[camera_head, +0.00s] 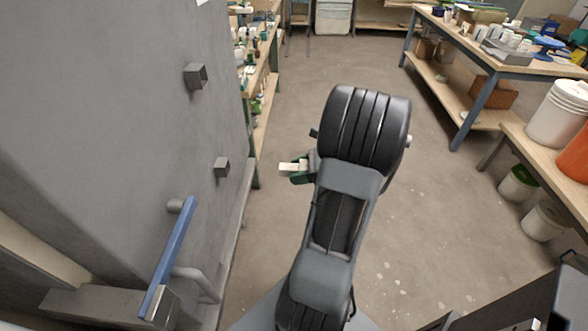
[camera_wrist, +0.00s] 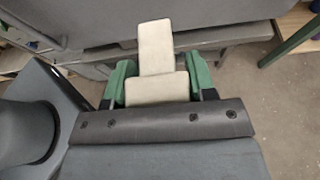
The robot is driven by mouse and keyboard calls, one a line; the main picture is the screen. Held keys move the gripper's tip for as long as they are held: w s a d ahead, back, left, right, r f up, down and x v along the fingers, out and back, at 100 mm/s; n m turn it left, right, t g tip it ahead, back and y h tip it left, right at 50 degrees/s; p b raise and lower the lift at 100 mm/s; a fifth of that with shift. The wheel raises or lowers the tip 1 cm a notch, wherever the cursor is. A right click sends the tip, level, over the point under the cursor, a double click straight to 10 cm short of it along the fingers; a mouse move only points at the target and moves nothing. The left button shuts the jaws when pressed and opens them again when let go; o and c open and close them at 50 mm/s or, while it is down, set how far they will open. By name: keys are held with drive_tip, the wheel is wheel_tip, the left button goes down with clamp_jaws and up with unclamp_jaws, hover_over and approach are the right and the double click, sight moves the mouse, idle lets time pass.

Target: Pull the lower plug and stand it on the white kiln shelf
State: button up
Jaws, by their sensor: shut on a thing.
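My gripper (camera_wrist: 160,84) is shut on a cream plug (camera_wrist: 155,48), with one green finger on each side of it in the wrist view. The plug has a wide block between the fingers and a narrower part pointing away from the gripper. In the head view my gripper (camera_head: 301,172) holds the plug (camera_head: 291,167) in the air, pointing left toward the grey kiln wall (camera_head: 110,110) and apart from it. Two square grey fittings stick out of that wall, an upper one (camera_head: 196,76) and a lower one (camera_head: 222,167). I cannot make out the white kiln shelf.
A blue-handled lever (camera_head: 168,255) sticks out of the wall at lower left. A cluttered bench (camera_head: 262,75) stands beyond the wall. A table (camera_head: 500,62) and a bench with buckets (camera_head: 556,115) stand at right. The concrete floor between is clear.

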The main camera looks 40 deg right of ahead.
drive_tip(key=s+d+p, duration=0.1)
drive_tip(key=s+d, duration=0.3)
drive_tip(key=s, duration=0.1)
drive_tip(key=shift+d, duration=0.25)
idle(0.7)
drive_tip(key=shift+w, duration=0.1)
